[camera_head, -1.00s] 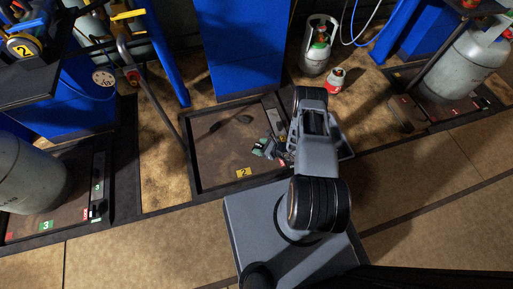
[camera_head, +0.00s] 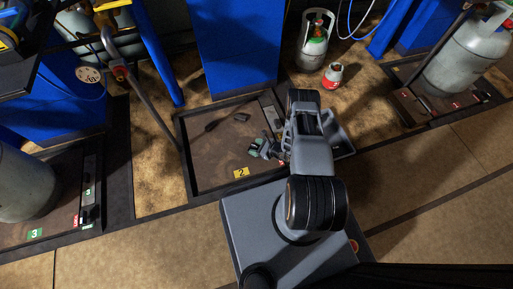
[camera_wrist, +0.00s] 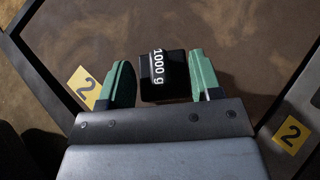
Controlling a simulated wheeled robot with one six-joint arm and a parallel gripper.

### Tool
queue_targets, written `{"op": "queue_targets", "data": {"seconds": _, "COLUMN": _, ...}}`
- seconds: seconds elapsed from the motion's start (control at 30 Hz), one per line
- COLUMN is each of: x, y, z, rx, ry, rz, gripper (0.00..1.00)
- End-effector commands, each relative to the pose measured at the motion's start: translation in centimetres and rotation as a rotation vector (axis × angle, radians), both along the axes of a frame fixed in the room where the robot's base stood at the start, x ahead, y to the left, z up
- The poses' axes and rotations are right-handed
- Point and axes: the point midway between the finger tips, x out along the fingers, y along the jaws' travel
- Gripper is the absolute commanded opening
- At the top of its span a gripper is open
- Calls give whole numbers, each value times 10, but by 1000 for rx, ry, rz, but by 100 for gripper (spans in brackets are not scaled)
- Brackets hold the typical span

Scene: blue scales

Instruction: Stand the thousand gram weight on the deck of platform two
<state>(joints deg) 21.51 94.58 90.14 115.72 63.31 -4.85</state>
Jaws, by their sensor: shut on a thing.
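The black thousand gram weight (camera_wrist: 163,88), marked "1000 g" in white, sits between the green fingertips of my gripper (camera_wrist: 163,82) in the wrist view. The gripper is shut on it. In the head view my gripper (camera_head: 265,147) is over the right part of platform two, and the weight cannot be made out there. The brown deck of platform two (camera_head: 213,165) lies below, inside a dark frame, with a yellow "2" label on its near edge. The deck fills the back of the wrist view (camera_wrist: 235,35). I cannot tell how high the weight is above it.
Dark patches (camera_head: 240,117), perhaps shadow, lie on the deck. A blue column (camera_head: 238,45) stands behind it. A metal post rises at its left edge. A gas cylinder (camera_head: 314,52) and a small red-and-white canister (camera_head: 333,74) stand behind right. Platform three, with a large cylinder (camera_head: 22,185), is left.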

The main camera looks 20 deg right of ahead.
Motion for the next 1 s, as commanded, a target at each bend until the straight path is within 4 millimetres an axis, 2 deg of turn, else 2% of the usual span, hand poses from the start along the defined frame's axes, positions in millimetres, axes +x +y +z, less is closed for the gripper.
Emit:
{"op": "queue_targets", "data": {"seconds": 0.23, "x": 1, "y": 0, "z": -2, "rx": 1, "ry": -3, "rz": 0, "gripper": 0}}
{"op": "queue_targets", "data": {"seconds": 0.27, "x": 0, "y": 0, "z": -3, "rx": 1, "ry": 1, "rz": 0, "gripper": 61}}
{"op": "queue_targets", "data": {"seconds": 0.5, "x": 0, "y": 0, "z": -3, "rx": 0, "ry": 0, "rz": 0, "gripper": 84}}
{"op": "queue_targets", "data": {"seconds": 0.77, "x": 0, "y": 0, "z": -1, "rx": 0, "ry": 0, "rz": 0, "gripper": 84}}
{"op": "queue_targets", "data": {"seconds": 1.0, "x": -6, "y": -12, "z": 16, "rx": 0, "ry": 0, "rz": 7, "gripper": 84}}
